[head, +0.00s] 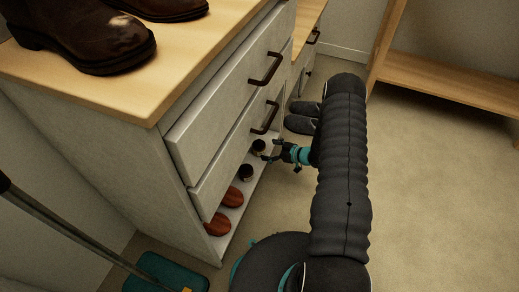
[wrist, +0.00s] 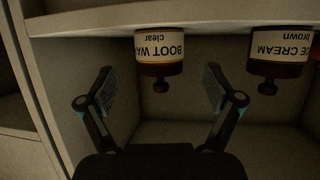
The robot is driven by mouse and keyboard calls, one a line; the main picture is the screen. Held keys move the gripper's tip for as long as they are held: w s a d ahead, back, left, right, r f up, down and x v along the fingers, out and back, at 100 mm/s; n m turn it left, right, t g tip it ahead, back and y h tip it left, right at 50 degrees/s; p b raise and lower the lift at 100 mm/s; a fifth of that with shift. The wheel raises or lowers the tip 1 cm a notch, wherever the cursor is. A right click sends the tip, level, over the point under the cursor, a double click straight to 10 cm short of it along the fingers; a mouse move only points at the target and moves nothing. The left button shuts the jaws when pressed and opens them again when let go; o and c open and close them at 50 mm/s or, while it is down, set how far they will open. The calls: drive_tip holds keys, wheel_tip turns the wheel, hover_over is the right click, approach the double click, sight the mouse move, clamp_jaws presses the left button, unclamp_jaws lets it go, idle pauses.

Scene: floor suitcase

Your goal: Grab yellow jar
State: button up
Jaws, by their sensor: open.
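No plainly yellow jar stands out. The wrist view is upside down and shows two dark jars with pale labels in the cabinet's low compartment. The boot wax jar (wrist: 160,43), marked "clear", lies ahead between my open gripper's (wrist: 158,72) fingers, apart from them. The shoe cream jar (wrist: 283,45), marked "brown", is right of the fingers. In the head view, my gripper (head: 269,152) is at the compartment opening, beside two small dark jars (head: 258,146) (head: 246,171). Their labels cannot be read there.
Red-brown shoes (head: 218,224) share the low compartment. Drawers with dark handles (head: 264,68) are above it. Dark shoes (head: 301,125) stand on the floor beyond my gripper. Brown boots (head: 85,35) sit on the cabinet top. The floor (head: 430,180) at right is clear.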

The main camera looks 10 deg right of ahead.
sight(259, 147)
drive_tip(key=shift+x, duration=2.8)
drive_tip(key=shift+r, duration=0.2)
drive_tip(key=c, duration=1.7)
drive_tip(key=shift+r, duration=0.15)
